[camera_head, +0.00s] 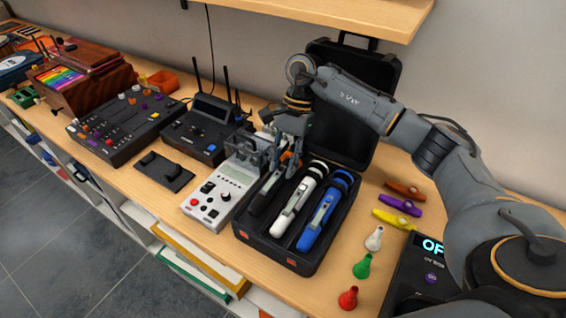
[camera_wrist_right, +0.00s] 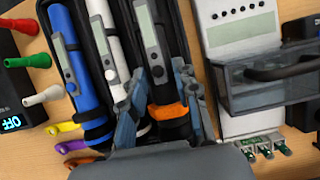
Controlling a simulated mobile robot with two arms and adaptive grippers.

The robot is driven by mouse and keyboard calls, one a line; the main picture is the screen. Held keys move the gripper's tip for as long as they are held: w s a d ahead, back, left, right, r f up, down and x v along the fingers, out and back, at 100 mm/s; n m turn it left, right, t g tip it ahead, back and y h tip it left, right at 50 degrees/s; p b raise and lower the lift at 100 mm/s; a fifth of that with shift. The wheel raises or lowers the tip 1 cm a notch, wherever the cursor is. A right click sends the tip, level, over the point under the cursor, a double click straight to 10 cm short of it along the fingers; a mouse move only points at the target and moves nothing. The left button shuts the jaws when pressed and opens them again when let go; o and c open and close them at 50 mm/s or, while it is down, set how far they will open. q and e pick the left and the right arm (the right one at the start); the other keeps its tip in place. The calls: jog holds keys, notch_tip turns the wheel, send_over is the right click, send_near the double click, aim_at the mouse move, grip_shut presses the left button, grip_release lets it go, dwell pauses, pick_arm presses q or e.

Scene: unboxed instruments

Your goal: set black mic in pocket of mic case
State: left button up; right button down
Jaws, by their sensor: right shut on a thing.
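The open black mic case (camera_head: 287,257) stands on the wooden table with its lid (camera_head: 345,135) raised at the back. A white mic (camera_head: 299,203) and a blue mic (camera_head: 322,213) lie in its middle and right pockets. The black mic (camera_head: 264,193) with an orange ring lies along the left pocket, parallel to them; whether it rests on the pocket floor is hard to tell. My right gripper (camera_head: 287,150) is shut on it near the orange ring. The wrist view shows the black mic (camera_wrist_right: 158,50) between the fingertips (camera_wrist_right: 164,85). My left gripper is not in view.
A white-grey device (camera_head: 220,190) with knobs stands close left of the case. A wireless receiver (camera_head: 203,132) and a mixer (camera_head: 125,122) are farther left. Colored kazoos (camera_head: 398,205) and small whistles (camera_head: 362,266) lie to the right, near a black display box (camera_head: 420,262). A shelf hangs above.

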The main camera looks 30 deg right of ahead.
jog(key=shift+f+p, duration=0.35)
jog(key=shift+f, duration=0.45)
jog(key=shift+a+f+b, duration=0.1)
jog(key=shift+f+b, duration=0.15)
jog(key=shift+b, duration=0.05)
jog(key=c, duration=1)
grip_release()
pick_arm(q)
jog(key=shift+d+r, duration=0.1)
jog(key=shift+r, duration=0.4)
pick_arm(e)
jog(key=shift+r, duration=0.2)
jog(key=shift+w+r, duration=0.15)
jog(key=shift+r, duration=0.05)
jog(key=b+v, duration=0.2)
jog(key=v, duration=0.5)
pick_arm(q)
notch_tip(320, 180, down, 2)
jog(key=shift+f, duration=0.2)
